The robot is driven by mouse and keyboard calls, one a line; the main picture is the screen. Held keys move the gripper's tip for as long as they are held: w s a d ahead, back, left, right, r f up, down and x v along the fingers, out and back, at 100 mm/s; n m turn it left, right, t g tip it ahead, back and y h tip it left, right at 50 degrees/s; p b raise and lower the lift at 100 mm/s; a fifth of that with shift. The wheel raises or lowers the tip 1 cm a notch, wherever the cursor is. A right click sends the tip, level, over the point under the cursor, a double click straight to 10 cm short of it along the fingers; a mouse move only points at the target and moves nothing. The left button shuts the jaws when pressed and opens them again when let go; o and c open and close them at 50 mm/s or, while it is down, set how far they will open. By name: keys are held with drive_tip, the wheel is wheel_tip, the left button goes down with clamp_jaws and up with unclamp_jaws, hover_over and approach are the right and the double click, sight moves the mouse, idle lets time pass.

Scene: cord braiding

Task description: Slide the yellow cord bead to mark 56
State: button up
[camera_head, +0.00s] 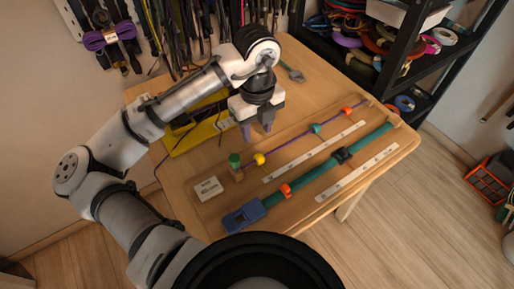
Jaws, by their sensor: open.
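The yellow cord bead (259,159) sits on a thin purple cord (289,142) that runs diagonally across the wooden table, near the cord's lower left end. A teal bead (316,128) and an orange bead (347,111) sit farther up the same cord. A white marked strip (315,151) lies alongside the cord; its numbers are too small to read, so I cannot tell where mark 56 is. My gripper (257,130) is open and empty, with its fingers pointing down above the table, up and a little left of the yellow bead, apart from it.
A thick teal strap (318,172) with an orange slider (285,190), a dark slider and a blue end lies parallel, beside a second white strip (357,172). A green-topped post (235,164), a white label block (208,188), a yellow case (196,132) and a wrench (292,72) are nearby.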

sight(257, 152)
wheel_tip(257, 152, down, 10)
drive_tip(key=shift+r, duration=0.25)
drive_tip(key=shift+c, duration=0.4)
clamp_jaws()
